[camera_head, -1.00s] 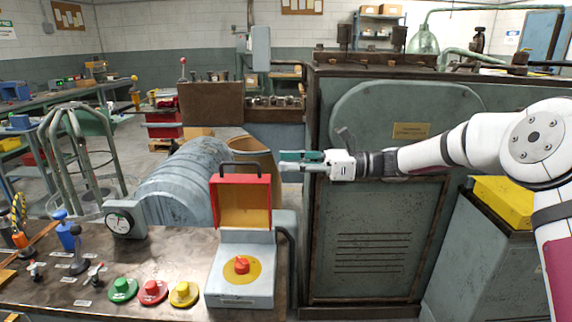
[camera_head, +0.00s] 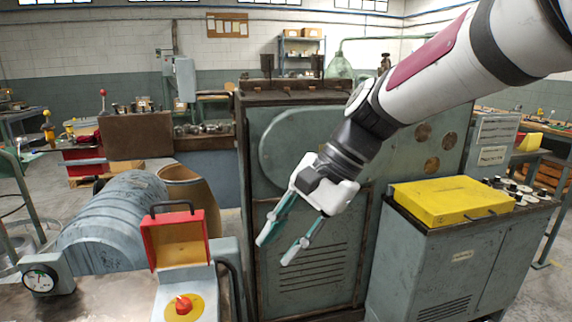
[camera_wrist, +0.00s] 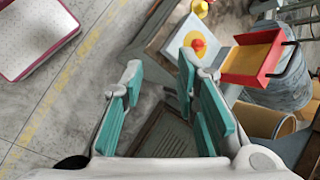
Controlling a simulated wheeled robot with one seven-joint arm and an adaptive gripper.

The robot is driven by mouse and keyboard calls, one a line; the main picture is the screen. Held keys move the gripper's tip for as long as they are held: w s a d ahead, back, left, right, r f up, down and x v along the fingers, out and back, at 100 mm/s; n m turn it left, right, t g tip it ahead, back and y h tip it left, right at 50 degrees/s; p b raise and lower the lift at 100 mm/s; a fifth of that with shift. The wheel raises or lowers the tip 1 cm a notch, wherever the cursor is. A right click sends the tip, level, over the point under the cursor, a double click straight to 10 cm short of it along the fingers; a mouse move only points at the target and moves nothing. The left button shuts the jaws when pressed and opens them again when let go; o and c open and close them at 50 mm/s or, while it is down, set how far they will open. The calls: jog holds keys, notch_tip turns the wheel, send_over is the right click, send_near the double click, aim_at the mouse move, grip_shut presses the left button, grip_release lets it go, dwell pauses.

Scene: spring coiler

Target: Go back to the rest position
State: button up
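My gripper (camera_head: 274,248) hangs in the air in front of the large green machine cabinet (camera_head: 312,150), its fingers pointing down and to the left. Its teal-padded fingers are apart with nothing between them, as the wrist view (camera_wrist: 158,85) also shows. To the left of it stands a grey box with a raised red-framed lid (camera_head: 176,240) and a red knob on a yellow disc (camera_head: 183,305). The lid (camera_wrist: 252,58) and knob (camera_wrist: 198,44) also show in the wrist view, beyond the fingertips and apart from them.
A grey cabinet with a yellow top cover (camera_head: 440,200) stands at right. A ribbed grey housing (camera_head: 115,225) and a dial gauge (camera_head: 40,280) are at left. Open floor (camera_wrist: 50,125) shows in the wrist view.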

jog(key=s+d+r+n+t+h+p, duration=0.1)
jog(key=s+d+n+t+h+p, duration=0.2)
jog(key=s+d, duration=1.6)
jog(key=n+t+h, duration=0.2)
jog(key=n+h, duration=0.1)
jog(key=n, duration=0.1)
jog(key=shift+d+h, duration=0.3)
jog(key=shift+d, duration=0.1)
jog(key=shift+a, duration=0.1)
